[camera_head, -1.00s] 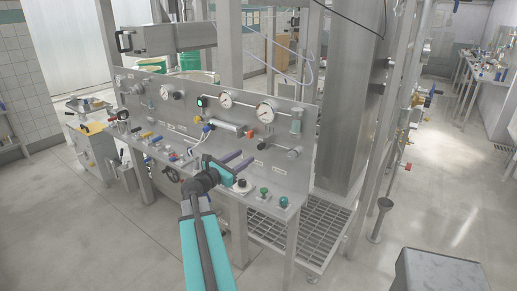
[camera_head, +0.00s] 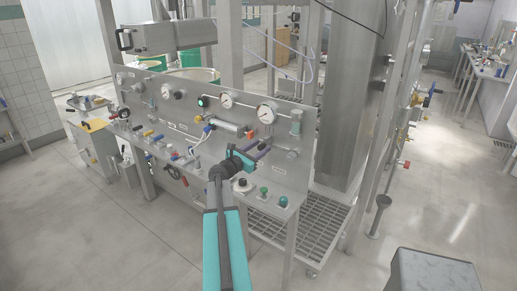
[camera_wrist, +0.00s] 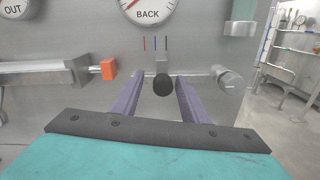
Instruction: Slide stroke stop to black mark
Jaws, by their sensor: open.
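The stroke stop's round black knob (camera_wrist: 163,86) faces me in the wrist view, on a horizontal metal rod (camera_wrist: 206,76). A pale upright tab (camera_wrist: 162,61) stands just above the knob. Three thin marks are on the panel above it: a red mark (camera_wrist: 144,43) at left, a dark mark (camera_wrist: 154,43) in the middle and a bluish one (camera_wrist: 167,43) at right. The tab is between the middle and right marks. My gripper (camera_wrist: 159,80) is open, with one purple finger on each side of the knob; contact is not clear. In the head view my gripper (camera_head: 262,149) is at the panel and covers the knob.
A cylinder with an orange end (camera_wrist: 109,69) lies left of the fingers. A metal end block (camera_wrist: 230,79) is at the rod's right. A gauge (camera_wrist: 148,8) marked BACK is above. Below the panel, a ledge carries a green button (camera_head: 263,191) and other controls.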

